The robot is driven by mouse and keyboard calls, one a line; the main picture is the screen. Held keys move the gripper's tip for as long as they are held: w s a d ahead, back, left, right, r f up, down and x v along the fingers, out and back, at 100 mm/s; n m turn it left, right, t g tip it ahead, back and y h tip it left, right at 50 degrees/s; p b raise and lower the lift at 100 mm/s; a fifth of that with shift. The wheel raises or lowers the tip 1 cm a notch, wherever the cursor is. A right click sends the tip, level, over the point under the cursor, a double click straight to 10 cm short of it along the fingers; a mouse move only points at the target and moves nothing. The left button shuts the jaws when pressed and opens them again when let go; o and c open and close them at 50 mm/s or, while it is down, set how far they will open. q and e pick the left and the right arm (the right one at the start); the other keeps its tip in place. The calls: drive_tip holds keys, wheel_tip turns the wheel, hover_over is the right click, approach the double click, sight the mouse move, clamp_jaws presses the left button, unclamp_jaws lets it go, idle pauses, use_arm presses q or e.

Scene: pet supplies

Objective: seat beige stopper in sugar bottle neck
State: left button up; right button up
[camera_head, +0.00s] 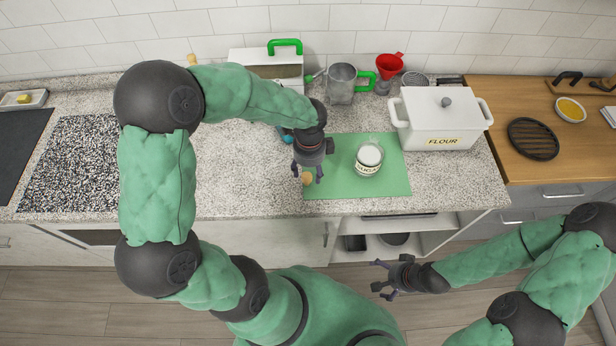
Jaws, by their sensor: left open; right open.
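The sugar bottle (369,158), a clear jar with white contents and a label, stands upright on the green mat (395,187). The beige stopper (307,179) lies near the mat's left front edge. My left gripper (308,177) points down over the stopper, with its open fingers close around or above it; I cannot tell if they touch it. The gripper partly hides the stopper. My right gripper (383,279) is open and empty, in front of the counter and away from the objects.
A white flour box (440,120) stands right of the mat. A metal pitcher (342,84), a red funnel (389,67) and a white container with a green handle (266,66) stand behind. The counter left of the mat is clear.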

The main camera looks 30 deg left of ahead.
sight(307, 176)
use_arm(q)
drive_tip(key=shift+w+a+f+b, duration=0.1)
drive_tip(key=shift+a+f+b, duration=0.1)
drive_tip(key=shift+f, duration=0.8)
drive_tip(key=shift+a+f+b, duration=0.1)
drive_tip(key=shift+f+b, duration=0.15)
drive_tip(key=shift+f, duration=0.8)
drive_tip(key=shift+w+a+f+b, duration=0.1)
drive_tip(key=shift+a+f+b, duration=0.1)
drive_tip(key=shift+f, duration=0.8)
drive_tip(key=shift+s+d, duration=0.1)
drive_tip(key=c, duration=0.9)
